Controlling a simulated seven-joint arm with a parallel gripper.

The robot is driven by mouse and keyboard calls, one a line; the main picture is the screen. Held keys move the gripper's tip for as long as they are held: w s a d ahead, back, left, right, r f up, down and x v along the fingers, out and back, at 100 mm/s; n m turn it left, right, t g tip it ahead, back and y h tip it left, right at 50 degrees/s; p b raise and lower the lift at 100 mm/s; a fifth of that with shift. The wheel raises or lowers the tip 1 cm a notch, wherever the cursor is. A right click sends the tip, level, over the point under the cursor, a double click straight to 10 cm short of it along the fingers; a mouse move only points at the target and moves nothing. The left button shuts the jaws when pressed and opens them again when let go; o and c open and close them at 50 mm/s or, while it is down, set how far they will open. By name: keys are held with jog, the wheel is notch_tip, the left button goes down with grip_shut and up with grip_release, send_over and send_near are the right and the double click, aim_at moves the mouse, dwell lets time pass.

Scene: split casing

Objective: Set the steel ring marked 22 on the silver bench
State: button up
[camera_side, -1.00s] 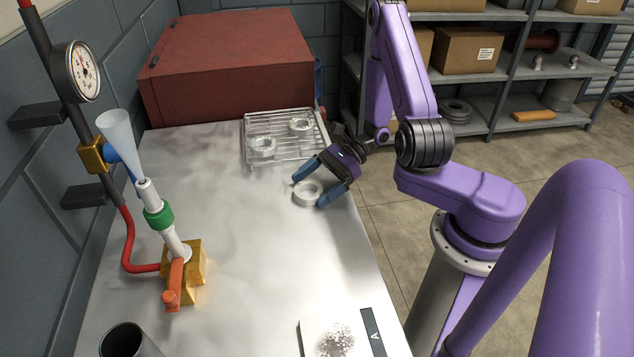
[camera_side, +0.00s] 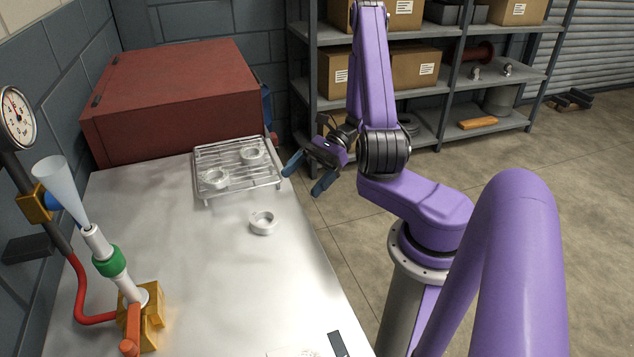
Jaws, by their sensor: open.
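A pale steel ring (camera_side: 263,222) lies flat on the silver bench (camera_side: 215,280), by itself in front of the wire rack. Two more pale rings sit on the rack, one at its front left (camera_side: 215,178) and one at its back right (camera_side: 252,154). No number can be read on any of them. My gripper (camera_side: 303,174) is open and empty, with blue fingertips. It is up and to the right of the lone ring, apart from it, near the bench's right edge.
The wire rack (camera_side: 238,190) stands on the bench before a red box (camera_side: 172,98). A gold-based fixture (camera_side: 150,325) with a tube and funnel stands at front left, beside a gauge (camera_side: 18,118). Shelves (camera_side: 440,90) stand behind. The bench's middle is clear.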

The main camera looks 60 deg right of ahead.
jog(key=s+a+r+n+g+h, duration=0.2)
jog(key=s+a+r+n+h, duration=0.3)
jog(key=n, duration=1.2)
jog(key=s+a+r+n+g+h, duration=0.2)
jog(key=s+a+r+n+h, duration=0.4)
jog(key=n, duration=1.1)
jog(key=s+a+h, duration=0.1)
jog(key=s+a, duration=0.3)
jog(key=a, duration=0.1)
jog(key=shift+s+a+r+n, duration=0.15)
jog(key=shift+r+n, duration=0.15)
